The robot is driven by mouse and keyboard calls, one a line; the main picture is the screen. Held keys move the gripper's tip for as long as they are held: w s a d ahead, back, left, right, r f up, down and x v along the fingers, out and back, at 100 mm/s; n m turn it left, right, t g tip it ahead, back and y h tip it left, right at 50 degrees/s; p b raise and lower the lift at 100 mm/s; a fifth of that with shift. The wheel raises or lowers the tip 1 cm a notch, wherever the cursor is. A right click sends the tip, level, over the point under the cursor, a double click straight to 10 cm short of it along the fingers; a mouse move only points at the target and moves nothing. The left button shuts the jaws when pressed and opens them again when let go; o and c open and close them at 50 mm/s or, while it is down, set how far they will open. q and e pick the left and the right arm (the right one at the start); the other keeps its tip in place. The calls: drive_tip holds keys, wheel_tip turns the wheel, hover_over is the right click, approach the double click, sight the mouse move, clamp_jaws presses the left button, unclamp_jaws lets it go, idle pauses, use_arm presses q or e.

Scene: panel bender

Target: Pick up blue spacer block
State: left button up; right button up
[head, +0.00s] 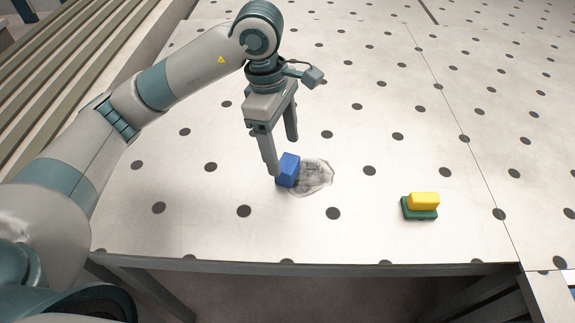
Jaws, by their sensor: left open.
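My left gripper (283,156) is open and points down at the block. Its nearer finger comes down just left of the block, and its other finger is behind and higher in the picture. I cannot tell whether the nearer finger touches the block. My right gripper is not in view.
A yellow block (424,200) sits on a green block (419,213) to the right. The table's front edge is below. Slatted rails (62,75) run along the left.

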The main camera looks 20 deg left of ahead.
sight(287, 163)
use_arm(q)
drive_tip(key=shift+f, duration=0.2)
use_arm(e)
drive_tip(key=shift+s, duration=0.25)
use_arm(q)
drive_tip(key=shift+f, duration=0.1)
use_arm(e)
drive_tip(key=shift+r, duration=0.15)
use_arm(q)
drive_tip(key=shift+d+f+p, duration=0.1)
drive_tip(key=shift+f+p, duration=0.1)
drive_tip(key=shift+p, duration=0.1)
drive_tip(key=f+p, duration=0.2)
drive_tip(key=f, duration=0.1)
drive_tip(key=shift+d+f, duration=0.2)
drive_tip(key=shift+d, duration=0.15)
drive_tip(key=shift+f, duration=0.55)
drive_tip(key=shift+w, duration=0.1)
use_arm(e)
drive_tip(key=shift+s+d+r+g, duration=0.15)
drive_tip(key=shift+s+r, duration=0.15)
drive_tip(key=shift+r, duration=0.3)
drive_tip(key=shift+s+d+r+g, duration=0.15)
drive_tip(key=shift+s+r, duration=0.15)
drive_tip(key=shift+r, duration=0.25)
use_arm(q)
drive_tip(key=c, duration=1.2)
